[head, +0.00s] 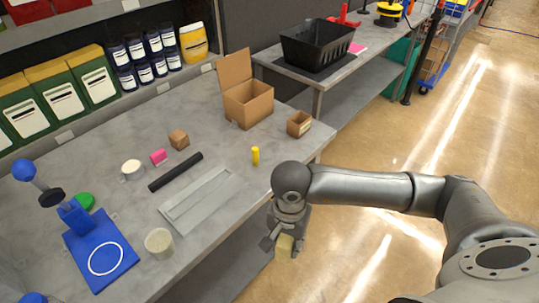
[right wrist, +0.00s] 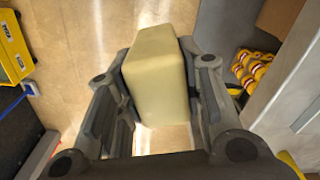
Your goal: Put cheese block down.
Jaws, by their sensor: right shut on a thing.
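The cheese block (right wrist: 158,75) is a pale yellow block between the fingers of my right gripper (right wrist: 160,90) in the right wrist view. In the head view my right gripper (head: 282,238) points down, shut on the cheese block (head: 285,246), just off the front right edge of the grey table (head: 232,140). The floor shows behind the block. My left gripper is not in view.
On the table are an open cardboard box (head: 248,103), a small box (head: 299,124), a yellow cylinder (head: 255,155), a black rod (head: 175,172), a grey tray (head: 201,200), a white cup (head: 159,242) and a blue stand (head: 100,255). The table's right front part is clear.

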